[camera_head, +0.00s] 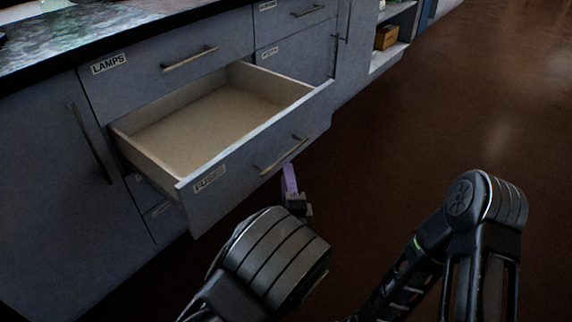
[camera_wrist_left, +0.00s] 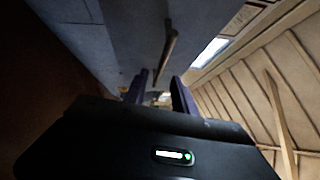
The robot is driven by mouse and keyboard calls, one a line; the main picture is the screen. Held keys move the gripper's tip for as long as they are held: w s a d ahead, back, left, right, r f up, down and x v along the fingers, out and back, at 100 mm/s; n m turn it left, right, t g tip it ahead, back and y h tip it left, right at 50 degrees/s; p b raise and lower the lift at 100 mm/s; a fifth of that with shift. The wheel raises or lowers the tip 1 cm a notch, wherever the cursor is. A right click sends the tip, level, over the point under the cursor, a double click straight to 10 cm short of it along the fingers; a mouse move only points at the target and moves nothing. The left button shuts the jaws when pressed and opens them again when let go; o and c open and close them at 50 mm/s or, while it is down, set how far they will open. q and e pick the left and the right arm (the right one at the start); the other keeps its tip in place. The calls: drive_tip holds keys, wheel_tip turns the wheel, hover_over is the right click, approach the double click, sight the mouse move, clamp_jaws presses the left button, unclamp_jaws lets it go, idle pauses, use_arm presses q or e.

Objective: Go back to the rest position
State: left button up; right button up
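A grey drawer (camera_head: 262,150) stands pulled out from the cabinet, and its inside looks empty. Its bar handle (camera_head: 280,157) is on the front panel; in the left wrist view the handle (camera_wrist_left: 167,55) shows just past the fingertips.
A closed drawer labelled LAMPS (camera_head: 185,62) is above the open one, under a dark-edged countertop (camera_head: 110,30). A cabinet door with a vertical handle (camera_head: 90,145) is at the left. An open shelf holds a small brown box (camera_head: 386,37). The brown floor (camera_head: 430,110) at the right is clear.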

use_arm(q)
drive_tip(key=shift+s, duration=0.15)
idle(0.3)
